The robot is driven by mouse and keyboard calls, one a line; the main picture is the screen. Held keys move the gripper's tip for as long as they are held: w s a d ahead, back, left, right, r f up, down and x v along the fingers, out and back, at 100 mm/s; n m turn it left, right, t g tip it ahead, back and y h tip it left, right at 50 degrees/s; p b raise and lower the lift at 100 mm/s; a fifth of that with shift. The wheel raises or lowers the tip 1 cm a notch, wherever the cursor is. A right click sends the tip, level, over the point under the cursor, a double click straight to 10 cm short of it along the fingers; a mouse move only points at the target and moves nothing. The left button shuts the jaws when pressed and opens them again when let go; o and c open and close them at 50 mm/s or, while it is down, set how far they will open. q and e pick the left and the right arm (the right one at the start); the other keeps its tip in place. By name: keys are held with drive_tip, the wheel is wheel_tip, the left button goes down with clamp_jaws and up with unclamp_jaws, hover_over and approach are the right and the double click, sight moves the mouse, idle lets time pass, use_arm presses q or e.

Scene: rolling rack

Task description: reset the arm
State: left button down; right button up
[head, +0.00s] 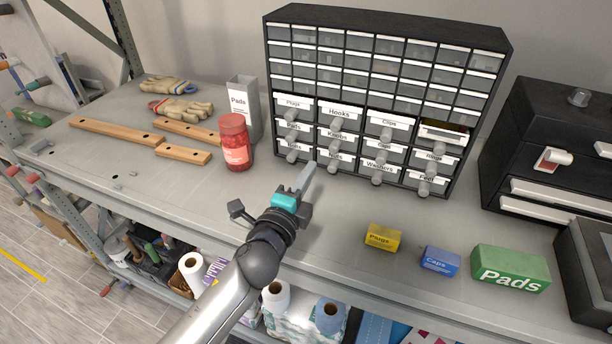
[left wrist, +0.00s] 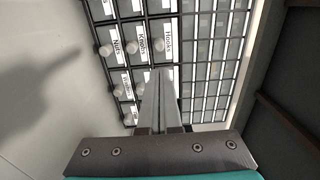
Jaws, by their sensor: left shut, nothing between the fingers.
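My left gripper (head: 305,178) is over the workbench, in front of the lower left part of the drawer cabinet (head: 388,22). Its fingers are together with nothing between them. In the left wrist view the shut fingers (left wrist: 160,88) point at the labelled drawers, near the Hooks, Knobs and Nuts labels. I cannot tell whether the fingertips touch a drawer front. My right gripper does not show in either view.
A red jar (head: 236,145) and a grey Pads holder (head: 244,100) stand left of the cabinet. Yellow Plugs (head: 383,238), blue Caps (head: 440,261) and green Pads (head: 510,268) boxes lie front right. A drawer (head: 443,132) at the cabinet's right looks partly open. A black toolbox (head: 560,130) stands far right.

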use_arm(q)
drive_tip(key=s+a+f+n+g+y, duration=0.55)
drive_tip(key=s+a+f+n, duration=0.25)
drive_tip(key=s+a+n, duration=0.35)
drive_tip(key=s+a+f+n+g, duration=0.1)
drive_tip(key=s+f+n+g, duration=0.25)
drive_tip(key=s, duration=0.55)
drive_tip(key=s+a+f+n+g, duration=0.1)
drive_tip(key=s+f+n+g, duration=0.1)
drive_tip(key=s+n+g, duration=0.5)
drive_tip(key=s+f+m+t+b, duration=0.15)
drive_tip(key=f+b, duration=0.25)
drive_tip(key=f, duration=1.1)
drive_tip(key=s+f+m+b, duration=0.1)
drive_tip(key=s+f+b, duration=0.25)
drive_tip(key=f, duration=1.05)
drive_tip(key=s+a+f+g+b, duration=0.1)
drive_tip(key=s+f+b, duration=0.3)
drive_tip(key=s+f, duration=0.3)
drive_tip(key=s+a+f+b, duration=0.1)
drive_tip(key=s+f+b, duration=0.3)
drive_tip(key=s+f, duration=0.4)
wheel_tip(320, 180, down, 7)
drive_tip(key=shift+a+f+g, duration=0.2)
drive_tip(key=shift+a+g, duration=0.15)
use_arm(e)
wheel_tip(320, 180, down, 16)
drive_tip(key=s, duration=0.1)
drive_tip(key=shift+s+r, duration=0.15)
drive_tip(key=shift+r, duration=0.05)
